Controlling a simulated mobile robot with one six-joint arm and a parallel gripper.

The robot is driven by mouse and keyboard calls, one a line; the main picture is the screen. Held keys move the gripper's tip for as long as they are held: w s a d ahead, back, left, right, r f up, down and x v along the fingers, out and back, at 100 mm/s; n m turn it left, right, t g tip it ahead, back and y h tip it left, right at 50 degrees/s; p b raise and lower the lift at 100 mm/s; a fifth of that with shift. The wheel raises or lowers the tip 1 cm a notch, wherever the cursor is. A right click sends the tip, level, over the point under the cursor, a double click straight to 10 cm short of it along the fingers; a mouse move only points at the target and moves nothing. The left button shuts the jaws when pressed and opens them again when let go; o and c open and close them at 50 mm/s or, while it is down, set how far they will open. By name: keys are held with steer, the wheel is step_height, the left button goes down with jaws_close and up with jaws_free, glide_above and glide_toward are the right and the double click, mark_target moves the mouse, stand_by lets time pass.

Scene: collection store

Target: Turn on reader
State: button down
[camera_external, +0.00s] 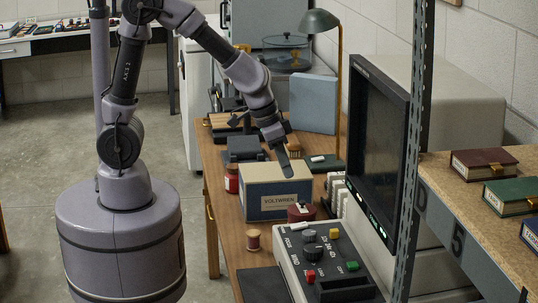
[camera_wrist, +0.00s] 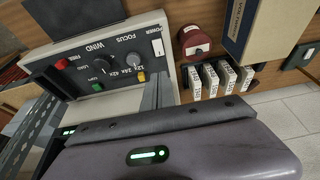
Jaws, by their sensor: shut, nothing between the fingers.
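The reader has a large dark screen (camera_external: 372,150) in a grey housing, with a light grey control panel (camera_external: 291,262) below it. A white switch (camera_external: 299,226) also shows at the panel's back left corner in the external view. My gripper (camera_external: 284,166) is shut and empty, above the VOLTWREN box and back from the panel. Its fingers (camera_wrist: 157,92) point toward the panel in the wrist view, apart from the switch.
The VOLTWREN box (camera_external: 278,192) stands on the wooden table, with a dark red reel (camera_external: 301,212) and several white boxes (camera_external: 338,192) beside it. A metal shelf post (camera_external: 414,150) rises at right. A brass lamp (camera_external: 339,90) stands behind.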

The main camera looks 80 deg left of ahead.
mark_target(299, 225)
steer(key=b+x, duration=0.2)
steer(key=x, duration=0.2)
steer(key=b+x, duration=0.2)
steer(key=x, duration=0.3)
steer(key=b+x, duration=0.2)
steer(key=x, duration=0.2)
steer(key=shift+s+f+b, duration=0.25)
steer(key=shift+f+b, duration=0.15)
steer(key=shift+f, duration=0.15)
steer(key=shift+w+r+p, duration=0.1)
steer(key=shift+p, duration=0.4)
steer(key=shift+w+f, duration=0.1)
steer(key=shift+f, duration=0.15)
steer(key=shift+s, duration=0.9)
steer(key=w+p+v, duration=0.1)
steer(key=p+v, duration=0.5)
steer(key=v, duration=0.8)
steer(key=shift+r+p, duration=0.2)
steer(key=shift+p, duration=0.2)
